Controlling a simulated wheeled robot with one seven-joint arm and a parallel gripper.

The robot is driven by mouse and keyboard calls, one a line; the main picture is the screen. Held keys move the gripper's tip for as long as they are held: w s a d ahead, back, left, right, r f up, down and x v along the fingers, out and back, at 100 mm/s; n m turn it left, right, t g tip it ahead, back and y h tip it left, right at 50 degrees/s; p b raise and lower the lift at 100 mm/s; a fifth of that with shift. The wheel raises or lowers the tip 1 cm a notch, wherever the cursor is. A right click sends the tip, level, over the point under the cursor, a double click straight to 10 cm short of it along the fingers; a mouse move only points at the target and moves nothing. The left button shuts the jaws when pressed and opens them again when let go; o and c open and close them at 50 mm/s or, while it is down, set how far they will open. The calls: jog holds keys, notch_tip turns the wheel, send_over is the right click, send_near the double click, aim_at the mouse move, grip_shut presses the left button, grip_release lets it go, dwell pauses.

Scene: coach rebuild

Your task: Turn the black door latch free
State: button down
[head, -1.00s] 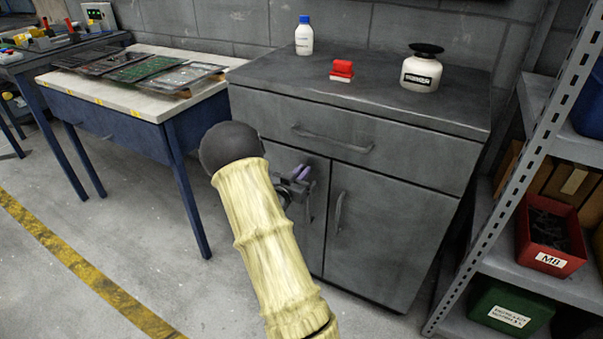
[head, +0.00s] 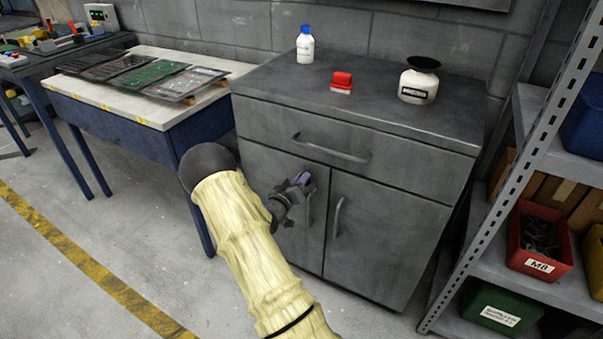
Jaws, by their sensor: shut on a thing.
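The grey cabinet (head: 388,250) has two lower doors under a wide drawer. My gripper (head: 301,180) is at the upper part of the left door (head: 285,235), close to the door's right edge. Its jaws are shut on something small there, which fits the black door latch. The latch itself is hidden by the fingers or too small and dark to make out. The left door's bar handle (head: 310,208) shows just below and right of the fingers. Both doors look closed.
A white bottle with a blue cap (head: 305,45), a red-and-white block (head: 342,82) and a white jar (head: 418,80) stand on the cabinet top. A workbench (head: 130,108) is at left, a metal shelf (head: 545,140) with bins at right. Open floor lies front left.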

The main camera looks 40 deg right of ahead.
jog(key=n+p, duration=0.1)
jog(key=n, duration=0.2)
jog(key=n+p, duration=0.2)
jog(key=n, duration=0.2)
jog(key=f+n+p, duration=0.1)
jog(key=n, duration=0.2)
jog(key=shift+w+a+n+p, duration=0.15)
jog(key=shift+w+n+p, duration=0.15)
jog(key=shift+n, duration=0.1)
jog(key=c, duration=1.5)
grip_release()
jog(key=p+v, duration=0.2)
jog(key=v, duration=1.5)
jog(key=shift+s+a, duration=0.15)
jog(key=shift+a, duration=0.05)
